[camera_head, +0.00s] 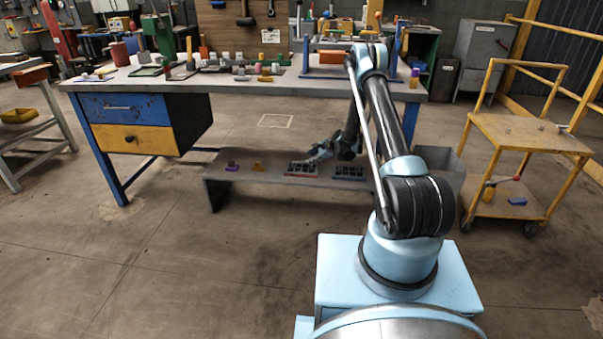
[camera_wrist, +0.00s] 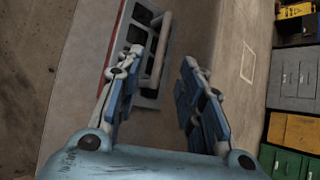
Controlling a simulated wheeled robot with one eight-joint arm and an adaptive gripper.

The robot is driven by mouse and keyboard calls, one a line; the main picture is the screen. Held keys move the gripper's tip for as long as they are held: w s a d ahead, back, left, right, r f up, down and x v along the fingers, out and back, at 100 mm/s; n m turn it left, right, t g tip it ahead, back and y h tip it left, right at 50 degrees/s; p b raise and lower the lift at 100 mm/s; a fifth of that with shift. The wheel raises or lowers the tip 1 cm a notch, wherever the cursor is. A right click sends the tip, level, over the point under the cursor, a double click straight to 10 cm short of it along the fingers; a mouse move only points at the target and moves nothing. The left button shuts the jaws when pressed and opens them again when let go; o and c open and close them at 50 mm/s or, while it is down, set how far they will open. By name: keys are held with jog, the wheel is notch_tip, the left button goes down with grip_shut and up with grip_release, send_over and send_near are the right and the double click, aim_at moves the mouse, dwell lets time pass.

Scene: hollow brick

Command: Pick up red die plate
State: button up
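The red die plate (camera_head: 302,175) lies on the low grey bench (camera_head: 261,177) in the head view, a dark plate with a red edge and openings. In the wrist view a red-edged plate (camera_wrist: 148,17) shows at the upper left, with a pale bar along its right side, and the left finger covers part of it. My gripper (camera_head: 318,153) is above the bench, close to the plate. In the wrist view my gripper (camera_wrist: 162,62) has its fingers spread, with nothing held between them.
A similar dark die plate (camera_head: 349,173) lies right of the red one. A purple piece (camera_head: 232,166) and an orange piece (camera_head: 257,167) stand to its left. The large workbench (camera_head: 240,86) rises behind. A yellow cart (camera_head: 530,136) stands right; the floor left is open.

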aim_at(303, 162)
jog(key=shift+x, duration=4.35)
jog(key=shift+c, duration=0.2)
grip_shut()
